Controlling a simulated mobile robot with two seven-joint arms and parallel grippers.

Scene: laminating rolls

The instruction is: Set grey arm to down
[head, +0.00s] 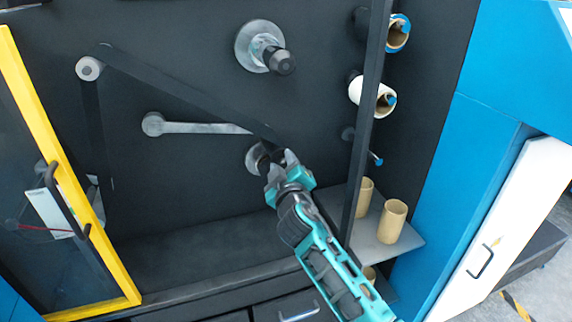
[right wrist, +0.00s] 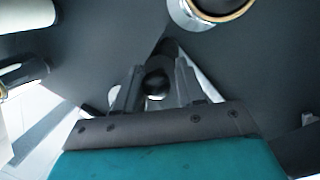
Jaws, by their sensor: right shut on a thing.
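The grey arm (head: 205,128) is on the dark machine wall in the head view. It runs from its round left end almost level to the right, tilted slightly down, and its right end is hidden behind a dark band. My right gripper (head: 278,165) is just below and right of that hidden end. In the right wrist view, its fingers (right wrist: 155,90) are shut on a black knob (right wrist: 155,82). The knob seems to be at the arm's right end, but the join is hidden. My left gripper is not in view.
A dark band (head: 185,88) slopes from a small grey roller (head: 89,68) to the gripper. A grey disc with a black spindle (head: 265,48) sits above. A dark post (head: 368,120), cardboard tubes (head: 392,221) and a shelf (head: 410,245) stand right. A yellow-framed door (head: 60,150) is left.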

